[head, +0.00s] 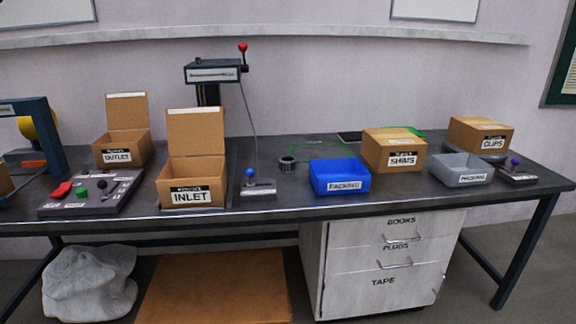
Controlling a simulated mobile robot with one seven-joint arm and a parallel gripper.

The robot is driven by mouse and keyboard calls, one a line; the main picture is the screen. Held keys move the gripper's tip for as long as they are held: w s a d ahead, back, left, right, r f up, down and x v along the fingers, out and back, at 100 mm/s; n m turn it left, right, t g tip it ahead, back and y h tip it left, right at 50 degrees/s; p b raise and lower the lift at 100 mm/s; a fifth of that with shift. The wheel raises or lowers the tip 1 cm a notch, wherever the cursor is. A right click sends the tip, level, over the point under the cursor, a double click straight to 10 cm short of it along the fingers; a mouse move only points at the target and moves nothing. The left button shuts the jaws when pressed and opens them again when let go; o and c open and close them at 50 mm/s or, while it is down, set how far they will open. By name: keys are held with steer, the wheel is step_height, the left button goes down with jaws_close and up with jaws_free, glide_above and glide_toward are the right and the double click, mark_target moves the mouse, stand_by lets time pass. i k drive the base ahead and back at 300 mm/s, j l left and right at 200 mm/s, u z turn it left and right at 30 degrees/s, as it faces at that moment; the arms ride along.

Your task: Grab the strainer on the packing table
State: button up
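I see one long dark workbench (270,205); I cannot tell whether it is the packing table. A small dark grey ring-shaped or cylindrical piece (287,163) stands on it, left of the blue bin, and may be the strainer, but it is too small to be sure. A blue open bin (340,177) and a grey open bin (462,169) both have labels that seem to read PACKING; I see nothing clearly inside them. My gripper is not in view.
Open cardboard boxes labelled INLET (191,187) and OUTLET (122,146) stand left, boxes SHIMS (393,150) and CLIPS (481,134) right. A press (212,76) rises behind. A control panel (92,193) and a lever with blue knob (257,186) sit near the front. A drawer cabinet (385,265) stands below.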

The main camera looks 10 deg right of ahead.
mark_target(287, 163)
steer(key=u, duration=0.2)
steer(key=i+l+u, duration=0.1)
steer(key=l+u, duration=0.55)
steer(key=l, duration=0.25)
steer(key=i+l+u, duration=0.1)
steer(key=l+u, duration=0.15)
steer(key=l, duration=0.8)
steer(key=l+u, duration=0.1)
steer(key=l, duration=2)
steer(key=i+l, duration=0.2)
steer(key=i, duration=0.25)
